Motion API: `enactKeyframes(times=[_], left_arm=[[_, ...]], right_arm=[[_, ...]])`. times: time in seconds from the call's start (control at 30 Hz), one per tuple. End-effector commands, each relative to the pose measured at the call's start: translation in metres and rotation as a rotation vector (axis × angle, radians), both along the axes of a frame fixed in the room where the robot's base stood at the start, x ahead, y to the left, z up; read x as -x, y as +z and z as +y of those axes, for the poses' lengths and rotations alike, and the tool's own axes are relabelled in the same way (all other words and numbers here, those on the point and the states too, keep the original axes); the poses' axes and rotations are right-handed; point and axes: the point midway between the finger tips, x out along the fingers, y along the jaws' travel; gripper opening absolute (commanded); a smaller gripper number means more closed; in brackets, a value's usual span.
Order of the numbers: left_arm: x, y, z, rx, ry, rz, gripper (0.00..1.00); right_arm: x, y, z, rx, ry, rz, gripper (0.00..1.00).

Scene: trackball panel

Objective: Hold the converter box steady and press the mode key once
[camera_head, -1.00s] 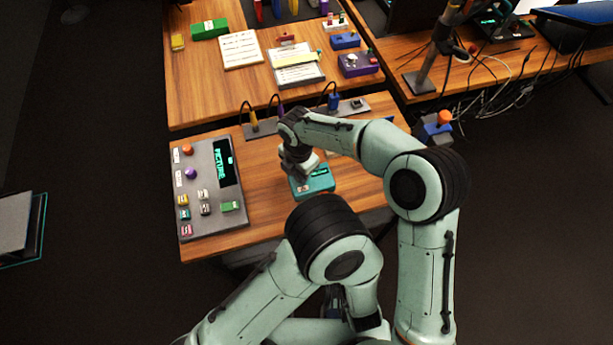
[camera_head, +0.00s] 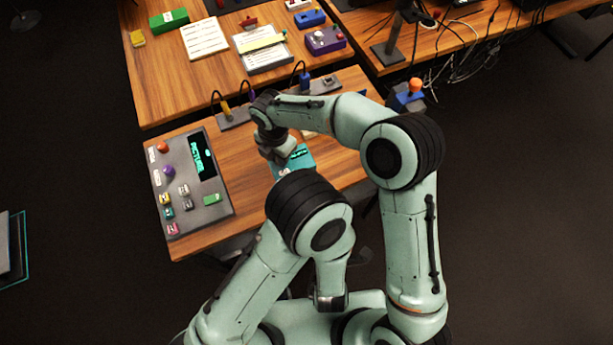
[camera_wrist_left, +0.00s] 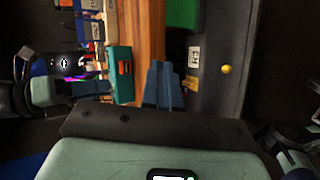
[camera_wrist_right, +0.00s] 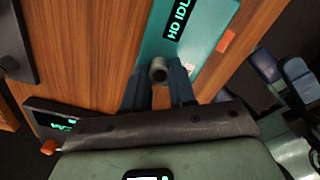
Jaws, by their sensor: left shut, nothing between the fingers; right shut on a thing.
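The teal converter box (camera_head: 304,155) sits on the front table, partly hidden by my right wrist in the head view. In the right wrist view the box (camera_wrist_right: 205,52) shows a lit display (camera_wrist_right: 179,18), an orange key (camera_wrist_right: 226,41) and a grey round post. My right gripper (camera_wrist_right: 159,88) is shut on that post (camera_wrist_right: 159,70). In the left wrist view the box (camera_wrist_left: 120,88) shows its orange key (camera_wrist_left: 124,68). My left gripper (camera_wrist_left: 163,75) is shut and empty, with its fingers appearing just beside the box; contact is unclear. The head view hides the left fingertips.
A large grey panel (camera_head: 178,209) with coloured keys and a lit screen lies left of the box. A strip with cables (camera_head: 234,119) runs behind it. The back table (camera_head: 165,88) holds papers, a green block (camera_head: 169,20) and a purple box (camera_head: 326,39).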

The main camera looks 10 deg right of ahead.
Motion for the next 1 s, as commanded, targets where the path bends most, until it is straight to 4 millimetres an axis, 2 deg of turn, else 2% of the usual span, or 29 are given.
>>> enactKeyframes(times=[0.27, 0.7, 1.0], left_arm=[[-0.010, 0.001, 0.003, 0.000, 0.002, -0.002, 0.00], [-0.066, 0.001, 0.022, 0.000, 0.005, -0.002, 0.00], [-0.083, 0.000, 0.028, -0.001, 0.000, -0.001, 0.00]], right_arm=[[0.000, 0.000, 0.000, -0.001, 0.000, -0.001, 0.00], [0.000, 0.000, 0.000, -0.001, 0.000, -0.001, 0.00], [0.000, 0.000, 0.000, -0.001, 0.000, -0.001, 0.00]])
